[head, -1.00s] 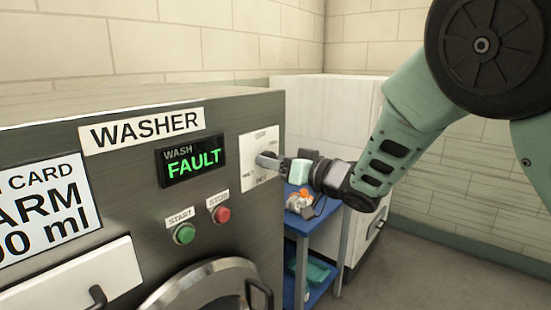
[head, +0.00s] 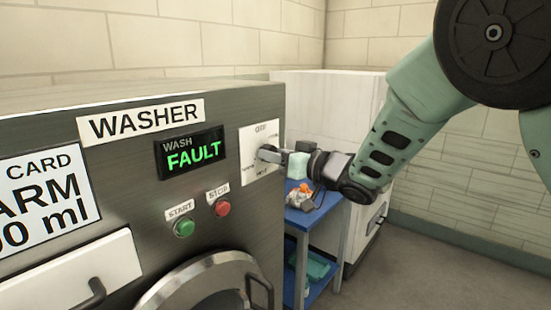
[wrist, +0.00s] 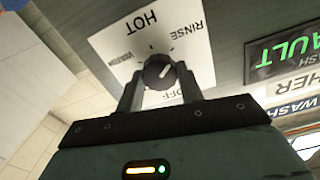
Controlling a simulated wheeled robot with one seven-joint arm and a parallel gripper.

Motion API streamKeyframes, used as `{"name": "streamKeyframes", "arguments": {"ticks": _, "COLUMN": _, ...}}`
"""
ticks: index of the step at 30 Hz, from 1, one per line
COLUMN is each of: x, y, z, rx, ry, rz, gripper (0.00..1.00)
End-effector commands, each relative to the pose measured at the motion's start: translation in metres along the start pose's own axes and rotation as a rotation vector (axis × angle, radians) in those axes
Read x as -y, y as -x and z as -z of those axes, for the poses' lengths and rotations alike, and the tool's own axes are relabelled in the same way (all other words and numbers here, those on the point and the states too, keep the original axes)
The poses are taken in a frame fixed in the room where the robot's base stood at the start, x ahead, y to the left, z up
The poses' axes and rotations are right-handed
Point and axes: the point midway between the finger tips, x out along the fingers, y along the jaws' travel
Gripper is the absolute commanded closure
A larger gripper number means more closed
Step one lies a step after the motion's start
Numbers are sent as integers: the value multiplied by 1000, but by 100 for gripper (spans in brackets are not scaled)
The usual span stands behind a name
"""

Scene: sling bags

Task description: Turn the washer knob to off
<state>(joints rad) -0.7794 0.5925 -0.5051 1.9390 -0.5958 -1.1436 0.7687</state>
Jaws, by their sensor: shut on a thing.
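The washer (head: 60,130) fills the left of the head view, its display (head: 190,153) reading "WASH FAULT". The dark round knob (wrist: 157,70) sits on a white dial plate (wrist: 190,45), which also shows in the head view (head: 262,170). In the wrist view the plate appears upside down, with HOT at the top, RINSE at upper right and OFF below, partly hidden. A small pale mark on the knob points to the upper right, toward the RINSE side. My gripper (wrist: 160,80) is shut on the knob, one finger on each side. In the head view my gripper (head: 272,153) hides the knob.
Below the display are a green start button (head: 184,228) and a red stop button (head: 222,208). A blue cart (head: 300,219) with small items stands beyond the washer, below my arm. A white cabinet (head: 325,95) stands behind it. Open floor lies at lower right.

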Motion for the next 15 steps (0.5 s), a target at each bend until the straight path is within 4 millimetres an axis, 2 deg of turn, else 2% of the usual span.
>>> {"name": "streamKeyframes", "arguments": {"ticks": 15, "x": -1, "y": 1, "z": -5, "rx": -4, "ry": 441, "rz": -1, "gripper": 86}}
